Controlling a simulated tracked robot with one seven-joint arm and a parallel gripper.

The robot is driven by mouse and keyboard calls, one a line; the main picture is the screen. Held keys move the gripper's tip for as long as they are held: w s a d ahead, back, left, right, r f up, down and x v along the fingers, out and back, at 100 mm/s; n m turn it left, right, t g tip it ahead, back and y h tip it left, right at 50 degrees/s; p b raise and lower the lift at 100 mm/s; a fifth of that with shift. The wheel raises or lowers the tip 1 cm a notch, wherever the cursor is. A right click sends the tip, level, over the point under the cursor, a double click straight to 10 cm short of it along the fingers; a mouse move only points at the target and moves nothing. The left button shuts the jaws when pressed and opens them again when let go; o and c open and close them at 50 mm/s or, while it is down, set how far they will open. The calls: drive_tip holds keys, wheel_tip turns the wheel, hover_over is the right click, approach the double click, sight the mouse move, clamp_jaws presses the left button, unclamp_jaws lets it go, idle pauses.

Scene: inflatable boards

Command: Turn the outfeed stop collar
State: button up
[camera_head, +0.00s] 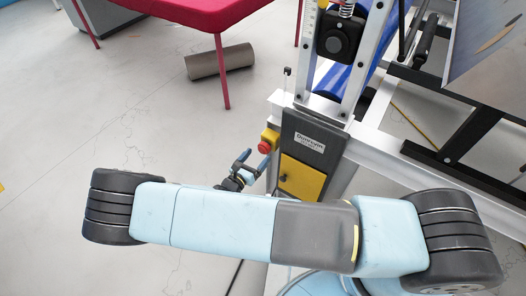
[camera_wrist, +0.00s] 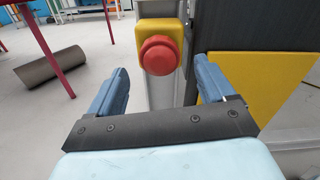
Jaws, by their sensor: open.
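A red mushroom-shaped stop knob (camera_head: 264,147) sits on a small yellow box (camera_head: 271,135) at the left side of the machine's dark panel. In the wrist view the red knob (camera_wrist: 160,55) is near the top middle, with its yellow box (camera_wrist: 153,32) behind it. My gripper (camera_head: 252,158) is open and empty, just in front of the knob. In the wrist view my gripper's (camera_wrist: 161,75) two blue fingers stand to either side of the knob's line, apart from each other. I see no contact, and the exact gap to the knob cannot be told. No separate collar can be made out.
A dark panel (camera_head: 310,130) with a yellow plate (camera_head: 302,178) stands right of the knob. The machine's white frame (camera_head: 375,150) runs further right. A grey-brown roll (camera_head: 220,61) lies on the floor near a red table (camera_head: 195,12). Open floor lies left.

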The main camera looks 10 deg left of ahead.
sight(261, 152)
drive_tip(key=shift+x, duration=2.1)
